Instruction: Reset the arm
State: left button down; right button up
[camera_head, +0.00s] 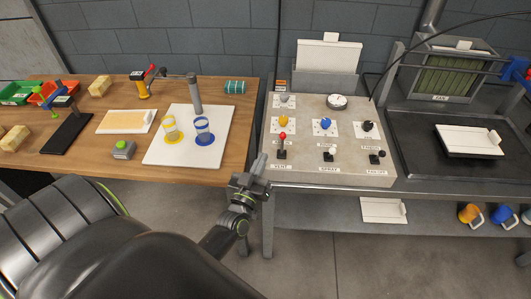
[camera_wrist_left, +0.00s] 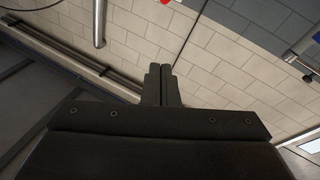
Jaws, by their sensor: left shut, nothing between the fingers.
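My left gripper (camera_head: 254,172) is in front of the gap between the wooden table and the grey control bench, raised above the floor. Its fingers are shut and hold nothing. In the left wrist view the two dark fingertips (camera_wrist_left: 162,72) lie side by side, with a pale block wall behind them and no object between them. The large dark arm links in the lower left of the head view are mine. My right gripper does not show in either view.
The wooden table (camera_head: 75,160) bears a white board (camera_head: 215,125) with two cups, a grey button box (camera_head: 123,149) and sponges. The control panel (camera_head: 345,170) has levers and knobs. A black tray (camera_head: 415,130) is at right. Open floor (camera_head: 320,260) lies in front.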

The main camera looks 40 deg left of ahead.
pick_arm(q)
jog(key=shift+s+d, duration=0.1)
jog(key=shift+s, duration=0.3)
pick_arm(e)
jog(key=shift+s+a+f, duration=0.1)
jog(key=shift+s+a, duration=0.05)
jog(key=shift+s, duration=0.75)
